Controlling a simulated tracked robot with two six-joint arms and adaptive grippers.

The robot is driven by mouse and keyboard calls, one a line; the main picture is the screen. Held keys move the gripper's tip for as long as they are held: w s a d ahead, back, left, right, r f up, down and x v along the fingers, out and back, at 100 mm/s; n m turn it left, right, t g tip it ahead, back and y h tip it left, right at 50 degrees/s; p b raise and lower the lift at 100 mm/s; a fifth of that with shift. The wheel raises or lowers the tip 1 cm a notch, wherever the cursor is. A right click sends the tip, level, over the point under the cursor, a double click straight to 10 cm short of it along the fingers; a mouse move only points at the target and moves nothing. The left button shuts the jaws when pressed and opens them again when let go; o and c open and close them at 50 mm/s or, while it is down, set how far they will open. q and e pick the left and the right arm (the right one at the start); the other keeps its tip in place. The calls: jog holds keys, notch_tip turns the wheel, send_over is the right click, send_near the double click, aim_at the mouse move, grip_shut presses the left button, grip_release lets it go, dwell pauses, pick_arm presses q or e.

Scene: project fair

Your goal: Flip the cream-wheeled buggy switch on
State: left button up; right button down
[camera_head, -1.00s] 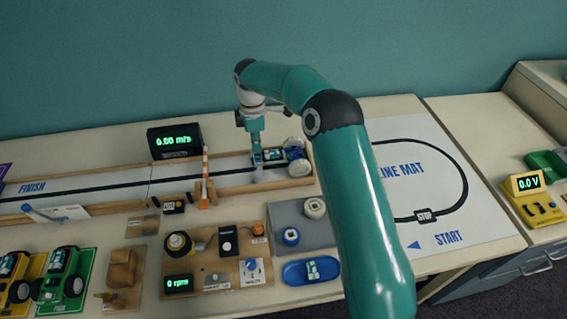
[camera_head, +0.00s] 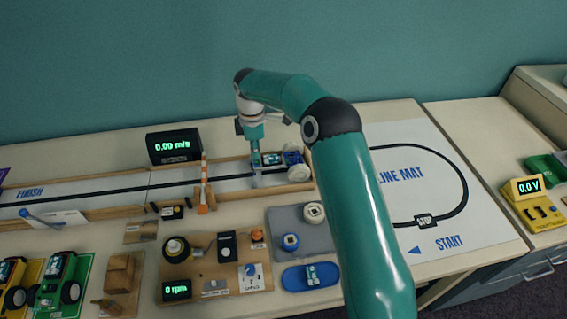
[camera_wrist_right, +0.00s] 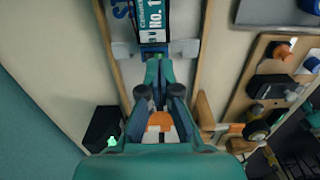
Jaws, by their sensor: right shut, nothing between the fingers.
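A buggy with a dark body and pale wheels (camera_head: 270,158) stands at the right end of the wooden-railed track. In the right wrist view its labelled body (camera_wrist_right: 154,28) is at the top, with a pale wheel on each side. My right gripper (camera_head: 255,168) points straight down at the buggy's left end. In the wrist view its fingers (camera_wrist_right: 154,68) are shut and empty, with their tips close to the buggy's near end. I cannot tell whether they touch. A small green spot shows by the tips; the switch itself is hidden or too small to make out. My left gripper is out of view.
An orange-striped post (camera_head: 203,185) stands by the track, left of my gripper. A wooden motor board (camera_head: 215,265), a grey tray (camera_head: 300,240) and a blue dish (camera_head: 311,277) lie in front. A green buggy (camera_head: 58,280) is front left.

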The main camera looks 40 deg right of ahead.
jog(key=shift+f+b, duration=0.7)
jog(key=shift+f, duration=0.6)
dwell(1.0)
jog(key=shift+r+p, duration=3.1)
jog(key=shift+r, duration=0.45)
